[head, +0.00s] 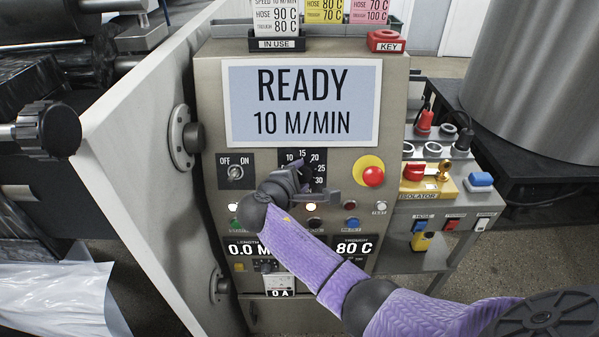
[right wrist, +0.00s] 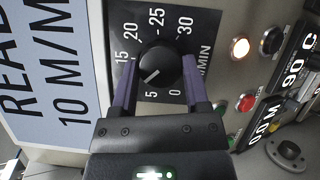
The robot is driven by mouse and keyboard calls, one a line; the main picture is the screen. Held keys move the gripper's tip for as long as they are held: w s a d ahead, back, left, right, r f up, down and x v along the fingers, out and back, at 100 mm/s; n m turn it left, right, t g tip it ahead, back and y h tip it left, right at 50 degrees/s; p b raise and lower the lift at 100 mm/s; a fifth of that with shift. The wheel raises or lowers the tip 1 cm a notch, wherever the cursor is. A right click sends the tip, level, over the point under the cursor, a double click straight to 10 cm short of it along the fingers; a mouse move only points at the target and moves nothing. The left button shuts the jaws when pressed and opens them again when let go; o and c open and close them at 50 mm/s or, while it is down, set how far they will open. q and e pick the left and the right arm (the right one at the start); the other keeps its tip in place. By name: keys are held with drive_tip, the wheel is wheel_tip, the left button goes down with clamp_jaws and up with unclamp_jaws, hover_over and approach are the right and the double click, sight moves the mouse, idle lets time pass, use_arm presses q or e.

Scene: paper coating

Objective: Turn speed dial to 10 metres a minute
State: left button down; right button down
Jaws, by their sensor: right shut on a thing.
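The speed dial (right wrist: 160,68) is a round black knob on a black scale plate (right wrist: 200,50) with white numbers. My right gripper (right wrist: 160,80) is shut on the knob, one purple finger on each side. The knob's white mark points to the lower left in the right wrist view, between the 5 and where the 10 lies; a finger hides the 10 there. In the head view my right gripper (head: 300,180) covers most of the dial, below the numbers. The display (head: 302,103) reads READY, 10 M/MIN. My left gripper is not in view.
An off/on switch (head: 235,172) sits left of the dial, and a red stop button (head: 373,177) on yellow sits right. Lit lamps and small buttons lie below. A pale side panel (head: 150,150) stands left of the cabinet. An isolator (head: 425,180) stands right.

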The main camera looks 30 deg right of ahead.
drive_tip(key=shift+m+g, duration=0.3)
drive_tip(key=shift+m, duration=0.3)
drive_tip(key=shift+c, duration=0.3)
unclamp_jaws()
drive_tip(key=shift+p, duration=0.3)
drive_tip(key=p+v, duration=0.2)
drive_tip(key=v, duration=0.8)
drive_tip(key=shift+p, duration=0.35)
drive_tip(key=shift+d+r, duration=0.1)
drive_tip(key=shift+d, duration=0.1)
